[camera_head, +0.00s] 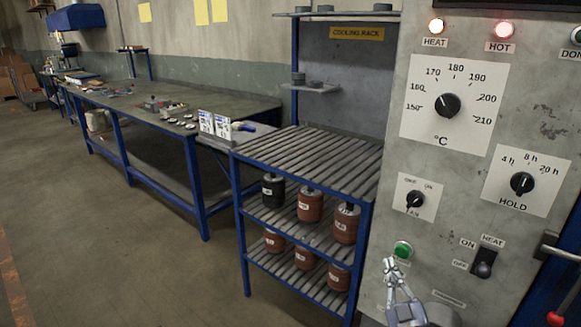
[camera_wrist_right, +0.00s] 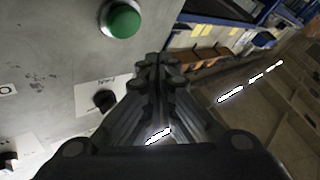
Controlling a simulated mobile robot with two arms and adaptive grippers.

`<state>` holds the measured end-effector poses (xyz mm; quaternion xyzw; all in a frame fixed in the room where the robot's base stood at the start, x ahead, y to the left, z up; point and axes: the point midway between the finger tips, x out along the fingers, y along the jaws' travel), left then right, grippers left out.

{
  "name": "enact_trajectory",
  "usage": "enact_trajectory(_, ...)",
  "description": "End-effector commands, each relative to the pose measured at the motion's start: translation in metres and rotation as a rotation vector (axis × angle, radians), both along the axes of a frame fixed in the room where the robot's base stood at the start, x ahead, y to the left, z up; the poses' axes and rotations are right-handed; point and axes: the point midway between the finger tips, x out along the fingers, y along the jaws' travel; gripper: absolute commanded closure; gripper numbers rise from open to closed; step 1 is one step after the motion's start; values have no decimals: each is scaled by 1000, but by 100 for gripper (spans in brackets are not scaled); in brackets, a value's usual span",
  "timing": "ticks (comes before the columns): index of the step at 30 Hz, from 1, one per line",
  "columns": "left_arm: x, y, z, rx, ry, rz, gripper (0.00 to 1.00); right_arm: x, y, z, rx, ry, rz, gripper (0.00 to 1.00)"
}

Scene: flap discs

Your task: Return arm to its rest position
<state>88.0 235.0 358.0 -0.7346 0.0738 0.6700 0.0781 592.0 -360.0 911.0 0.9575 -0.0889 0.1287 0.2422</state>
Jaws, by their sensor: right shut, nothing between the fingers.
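My right gripper (camera_head: 389,266) is in front of the grey oven control panel (camera_head: 470,130), just below and left of the green button (camera_head: 403,250). Its fingers are shut with nothing between them. In the right wrist view the shut fingertips (camera_wrist_right: 158,62) point up the picture, and the green button (camera_wrist_right: 121,19) is beyond them to the left. I cannot tell whether the fingertips touch the panel. My left gripper is not in view.
The blue-framed cooling rack (camera_head: 300,160) stands left of the panel, with several dark and reddish cylinders on its lower shelves. A long workbench (camera_head: 160,100) runs back along the wall. The floor at left (camera_head: 100,230) is clear. A door handle (camera_head: 550,248) juts out at right.

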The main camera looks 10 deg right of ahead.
Motion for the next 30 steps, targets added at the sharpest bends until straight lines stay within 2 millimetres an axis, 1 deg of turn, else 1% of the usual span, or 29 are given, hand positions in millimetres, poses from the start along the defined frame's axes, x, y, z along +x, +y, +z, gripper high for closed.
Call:
enact_trajectory(4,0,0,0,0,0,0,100,-5,2,-10,30,77,-18,100)
enact_trajectory(8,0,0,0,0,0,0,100,-17,7,-32,93,230,-50,100)
enact_trajectory(11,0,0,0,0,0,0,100,-33,17,-52,149,370,-72,100)
enact_trajectory(14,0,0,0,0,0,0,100,-56,30,-72,203,516,-87,100)
enact_trajectory(17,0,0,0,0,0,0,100,-83,46,-91,252,663,-96,100)
enact_trajectory(20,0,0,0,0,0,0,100,-116,65,-107,296,812,-99,100)
enact_trajectory(21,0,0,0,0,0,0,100,-130,74,-113,313,874,-97,100)
enact_trajectory(23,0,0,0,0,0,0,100,-153,86,-120,334,965,-95,100)
enact_trajectory(24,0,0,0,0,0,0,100,-169,94,-124,347,1024,-93,100)
enact_trajectory(27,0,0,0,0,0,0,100,-204,111,-130,370,1150,-86,100)
enact_trajectory(30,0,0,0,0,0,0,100,-234,124,-133,384,1254,-79,100)
